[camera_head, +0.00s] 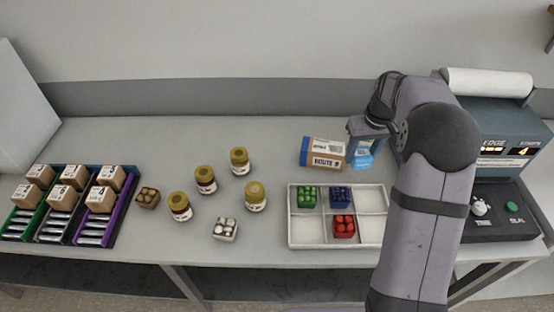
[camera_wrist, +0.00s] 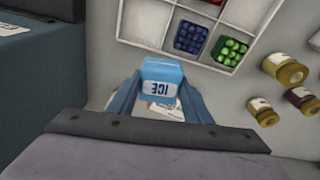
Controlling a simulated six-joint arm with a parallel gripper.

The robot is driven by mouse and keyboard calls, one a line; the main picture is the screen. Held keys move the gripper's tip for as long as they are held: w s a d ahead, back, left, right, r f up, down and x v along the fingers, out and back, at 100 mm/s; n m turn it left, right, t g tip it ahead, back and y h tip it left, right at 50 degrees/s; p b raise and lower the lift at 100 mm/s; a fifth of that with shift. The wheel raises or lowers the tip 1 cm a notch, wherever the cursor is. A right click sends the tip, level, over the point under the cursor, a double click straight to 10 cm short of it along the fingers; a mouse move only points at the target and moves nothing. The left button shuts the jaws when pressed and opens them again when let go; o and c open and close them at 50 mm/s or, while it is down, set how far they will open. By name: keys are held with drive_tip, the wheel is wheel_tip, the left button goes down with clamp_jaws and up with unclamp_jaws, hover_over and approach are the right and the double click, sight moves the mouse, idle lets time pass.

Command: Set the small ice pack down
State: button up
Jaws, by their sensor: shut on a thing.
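The small ice pack (camera_head: 361,161) is light blue with a white label; in the wrist view the ice pack (camera_wrist: 160,76) reads "ICE". My gripper (camera_head: 362,146) is shut on it, with a finger on either side in the wrist view (camera_wrist: 160,95). The pack is beside the right end of a brown and blue box (camera_head: 322,153) at the back of the table. I cannot tell whether the pack touches the table or the box. The box is partly hidden behind the pack in the wrist view.
A white divided tray (camera_head: 319,240) holds green, blue and red blocks in front. Several gold-lidded jars (camera_head: 205,180) stand left of centre. Boxes in coloured racks (camera_head: 118,213) are at far left. A dark machine (camera_head: 497,130) stands right.

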drive_tip(key=shift+n, duration=0.7)
drive_tip(key=w+a, duration=0.3)
drive_tip(key=a, duration=0.1)
drive_tip(key=w+a+p, duration=0.1)
drive_tip(key=w+a, duration=0.2)
drive_tip(key=a, duration=0.1)
drive_tip(key=w+a+p, duration=0.1)
drive_tip(key=w+a, duration=0.2)
drive_tip(key=w, duration=0.1)
drive_tip(key=shift+a+f, duration=0.3)
drive_tip(key=shift+a, duration=0.1)
drive_tip(key=w+a+f+n+p, duration=0.1)
drive_tip(key=w+a+f+p, duration=0.1)
drive_tip(key=a, duration=1.1)
drive_tip(key=f+b, duration=0.1)
drive_tip(key=f, duration=0.1)
drive_tip(key=f+b, duration=0.3)
drive_tip(key=b, duration=0.1)
drive_tip(key=shift+s+d+f, duration=0.2)
drive_tip(key=shift+d+f, duration=0.1)
drive_tip(key=shift+f, duration=0.25)
drive_tip(key=shift+f, duration=2.05)
drive_tip(key=shift+f, duration=0.1)
